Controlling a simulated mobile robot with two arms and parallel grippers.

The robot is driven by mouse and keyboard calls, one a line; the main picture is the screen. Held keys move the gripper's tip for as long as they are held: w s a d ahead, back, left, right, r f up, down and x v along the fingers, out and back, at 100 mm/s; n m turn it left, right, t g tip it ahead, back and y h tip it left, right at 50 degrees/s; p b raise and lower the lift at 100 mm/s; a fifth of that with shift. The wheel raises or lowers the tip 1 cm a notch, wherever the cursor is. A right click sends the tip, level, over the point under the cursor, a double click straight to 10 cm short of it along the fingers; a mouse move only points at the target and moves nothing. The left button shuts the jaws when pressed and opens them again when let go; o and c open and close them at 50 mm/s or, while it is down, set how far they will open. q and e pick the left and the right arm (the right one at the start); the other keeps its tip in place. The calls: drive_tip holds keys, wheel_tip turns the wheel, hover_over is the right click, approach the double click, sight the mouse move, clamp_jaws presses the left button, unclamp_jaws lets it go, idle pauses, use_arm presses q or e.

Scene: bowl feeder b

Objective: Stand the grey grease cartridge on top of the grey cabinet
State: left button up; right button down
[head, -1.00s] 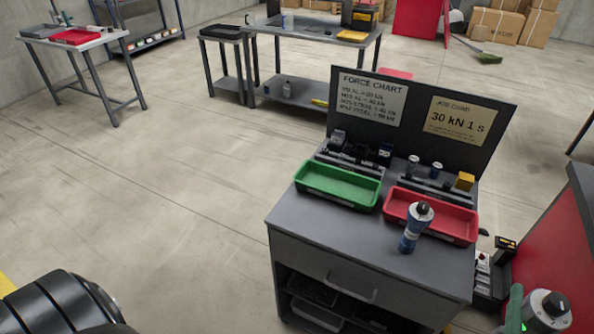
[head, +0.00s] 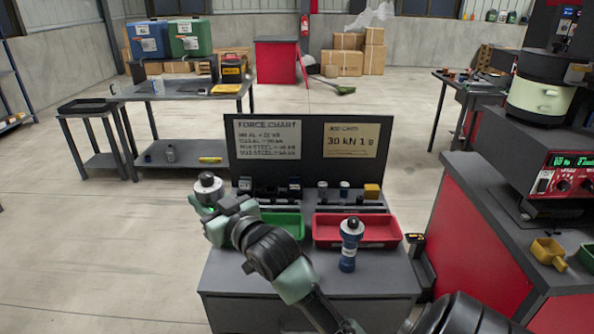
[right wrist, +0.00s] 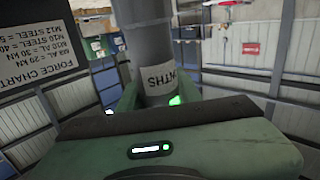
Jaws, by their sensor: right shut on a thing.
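My right gripper (head: 220,207) is raised in front of the grey cabinet's left part, as seen in the head view. It is shut on the grey grease cartridge (head: 208,184), whose dark-capped end shows above the fingers. In the right wrist view the cartridge is a grey cylinder (right wrist: 133,35) with a white label, between green fingers. The grey cabinet (head: 235,277) stands at the middle, its top partly hidden by my right arm. My left gripper is out of view.
A green tray (head: 285,222) and a red tray (head: 385,232) lie on the cabinet top before a dark chart board (head: 315,150). A blue-and-grey canister (head: 348,255) stands at the front. Bare top shows around it. A red bench (head: 470,225) stands at right.

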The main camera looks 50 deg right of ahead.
drive_tip(key=w+d+r, duration=0.2)
drive_tip(key=d+r, duration=0.3)
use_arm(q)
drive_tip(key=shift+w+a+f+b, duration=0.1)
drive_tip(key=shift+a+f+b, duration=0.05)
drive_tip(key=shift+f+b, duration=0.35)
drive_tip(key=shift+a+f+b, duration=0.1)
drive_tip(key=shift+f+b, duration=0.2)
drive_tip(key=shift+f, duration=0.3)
use_arm(e)
wheel_tip(320, 180, down, 20)
drive_tip(key=shift+w+a+f, duration=0.25)
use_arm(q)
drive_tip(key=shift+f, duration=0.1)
use_arm(e)
drive_tip(key=shift+f, duration=0.1)
drive_tip(key=c, duration=1)
unclamp_jaws()
use_arm(q)
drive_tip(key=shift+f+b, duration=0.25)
drive_tip(key=shift+b, duration=0.1)
use_arm(e)
drive_tip(key=s+a, duration=0.1)
drive_tip(key=s, duration=1.1)
